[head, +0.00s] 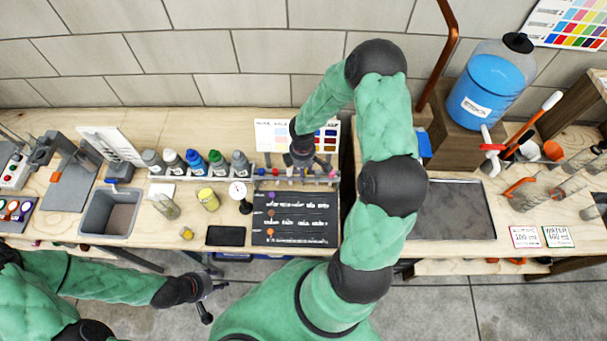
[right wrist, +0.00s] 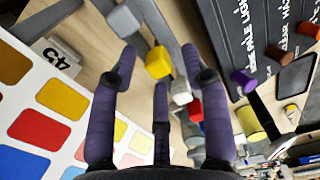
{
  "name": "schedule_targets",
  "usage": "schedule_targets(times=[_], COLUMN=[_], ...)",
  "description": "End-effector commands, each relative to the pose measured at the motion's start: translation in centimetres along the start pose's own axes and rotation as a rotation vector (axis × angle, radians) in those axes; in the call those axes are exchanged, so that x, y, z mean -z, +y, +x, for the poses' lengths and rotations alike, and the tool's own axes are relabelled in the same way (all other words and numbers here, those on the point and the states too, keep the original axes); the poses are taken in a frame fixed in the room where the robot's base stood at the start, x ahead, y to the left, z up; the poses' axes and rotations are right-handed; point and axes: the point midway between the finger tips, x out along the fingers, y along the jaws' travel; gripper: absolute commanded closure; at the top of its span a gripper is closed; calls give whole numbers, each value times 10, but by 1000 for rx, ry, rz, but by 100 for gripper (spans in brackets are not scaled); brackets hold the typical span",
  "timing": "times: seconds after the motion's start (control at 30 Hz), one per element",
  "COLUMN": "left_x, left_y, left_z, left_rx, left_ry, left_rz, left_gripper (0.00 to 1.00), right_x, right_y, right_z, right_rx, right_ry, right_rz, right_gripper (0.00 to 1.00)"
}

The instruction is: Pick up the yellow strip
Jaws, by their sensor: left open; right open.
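The yellow strip shows in the right wrist view as a yellow block-like end (right wrist: 158,63) at the rail, between and beyond the fingertips. I cannot make it out in the head view, where my right gripper covers that part of the rail. My right gripper (head: 303,160) is over the rail at the back of the bench. In the right wrist view its purple fingers (right wrist: 159,54) are spread and hold nothing. My left gripper (head: 212,300) is open and empty, low in front of the bench, far from the strip.
The rail (head: 325,180) holds white, red and other coloured ends close to the yellow one. A colour chart (head: 270,133) stands behind it and a black board (head: 295,230) lies in front. Several bottles (head: 195,162) stand left; a metal tray (head: 450,210) lies right.

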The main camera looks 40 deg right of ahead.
Motion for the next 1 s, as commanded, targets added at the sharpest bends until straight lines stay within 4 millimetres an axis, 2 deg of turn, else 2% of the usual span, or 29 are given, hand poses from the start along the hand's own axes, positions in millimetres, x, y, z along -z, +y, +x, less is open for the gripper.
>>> schedule_targets(times=[0.17, 0.23, 0.33, 0.77, 1.0], left_x=[0, 0, 0, 0, 0], left_y=[0, 0, 0, 0, 1], left_z=[0, 0, 0, 0, -3], left_rx=[0, 0, 0, 0, 0], left_ry=[0, 0, 0, 0, 0], left_rz=[0, 0, 0, 0, 0], left_gripper=[53, 53, 53, 53, 53], right_x=[0, 0, 0, 0, 0], right_y=[0, 0, 0, 0, 1], right_z=[0, 0, 0, -1, -15], right_rx=[0, 0, 0, 0, -2], right_ry=[0, 0, 0, 0, 1], right_rz=[0, 0, 1, 1, 1], right_gripper=[53, 70, 90, 91, 91])
